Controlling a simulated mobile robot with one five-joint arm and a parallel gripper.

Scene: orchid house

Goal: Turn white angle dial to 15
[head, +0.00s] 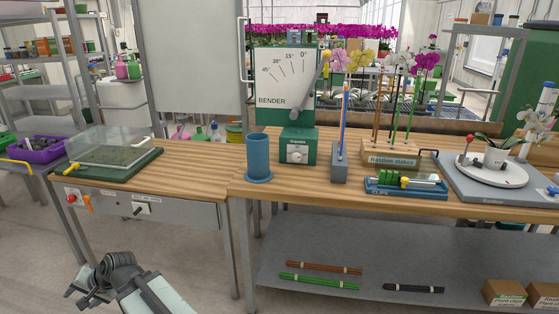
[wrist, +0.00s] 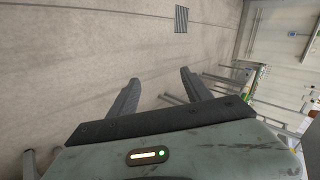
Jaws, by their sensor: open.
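The green bender (head: 298,132) stands on the wooden bench near the middle of the head view. A white dial (head: 297,152) is on the front of its base; its setting is too small to read. Behind it is a white scale board (head: 283,80) marked BENDER, with angle marks 45, 30, 15 and 0. A grey lever with a yellow knob (head: 327,56) leans up to the right, near the 0 end. My gripper (wrist: 160,80) is open and empty in the wrist view, over bare floor. In the head view my arm is low at the left, well away from the bender.
A blue cup (head: 258,157) stands left of the bender and a grey holder (head: 339,163) with upright rods stands right. A clear-lidded green tray (head: 108,152) sits on the left bench. Bench edges and a lower shelf (head: 380,260) face me. The floor at left is clear.

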